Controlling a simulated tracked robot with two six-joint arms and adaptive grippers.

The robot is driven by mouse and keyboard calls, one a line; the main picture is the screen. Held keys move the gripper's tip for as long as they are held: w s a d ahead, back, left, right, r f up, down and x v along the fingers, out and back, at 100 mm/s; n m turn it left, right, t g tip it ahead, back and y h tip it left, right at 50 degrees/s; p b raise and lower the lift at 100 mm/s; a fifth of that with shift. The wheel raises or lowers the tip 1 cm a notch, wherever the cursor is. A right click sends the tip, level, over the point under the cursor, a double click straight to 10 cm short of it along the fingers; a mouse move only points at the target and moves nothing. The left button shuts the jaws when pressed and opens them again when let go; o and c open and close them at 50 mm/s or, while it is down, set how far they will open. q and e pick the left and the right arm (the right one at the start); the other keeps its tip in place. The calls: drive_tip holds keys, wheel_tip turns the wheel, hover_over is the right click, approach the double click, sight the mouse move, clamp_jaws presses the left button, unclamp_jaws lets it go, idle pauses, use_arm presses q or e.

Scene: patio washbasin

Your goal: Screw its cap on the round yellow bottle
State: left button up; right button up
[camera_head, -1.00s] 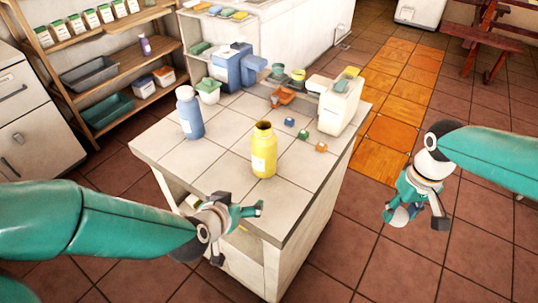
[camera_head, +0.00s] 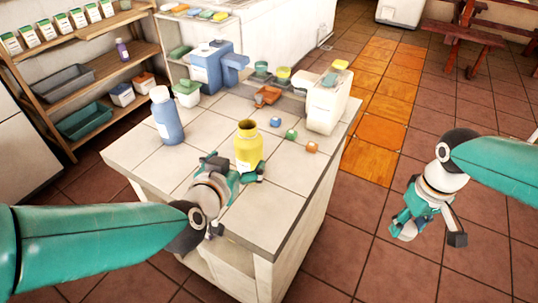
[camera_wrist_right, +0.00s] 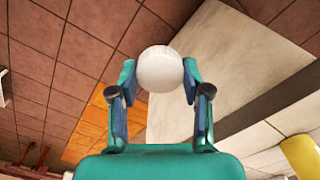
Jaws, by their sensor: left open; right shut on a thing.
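The round yellow bottle (camera_head: 248,143) stands upright and uncapped on the tiled counter, its dark mouth open at the top. Part of it shows at the right edge of the right wrist view (camera_wrist_right: 303,155). My left gripper (camera_head: 238,172) is open at the bottle's near left side, low by its base; I cannot tell whether it touches. My right gripper (camera_head: 428,233) is out over the floor, right of the counter. It is shut on a white round cap (camera_wrist_right: 160,69), held between the fingertips; the cap is small and partly hidden in the head view.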

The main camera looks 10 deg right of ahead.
sight(244, 155)
use_arm(q)
drive_tip(key=shift+x, duration=1.65)
use_arm(e)
drive_tip(key=shift+f, duration=0.15)
use_arm(q)
drive_tip(key=shift+x, duration=2.55)
drive_tip(key=shift+f, duration=0.2)
drive_tip(key=shift+r, duration=0.1)
drive_tip(key=c, duration=1.6)
drive_tip(key=shift+r, duration=0.2)
drive_tip(key=shift+c, duration=0.2)
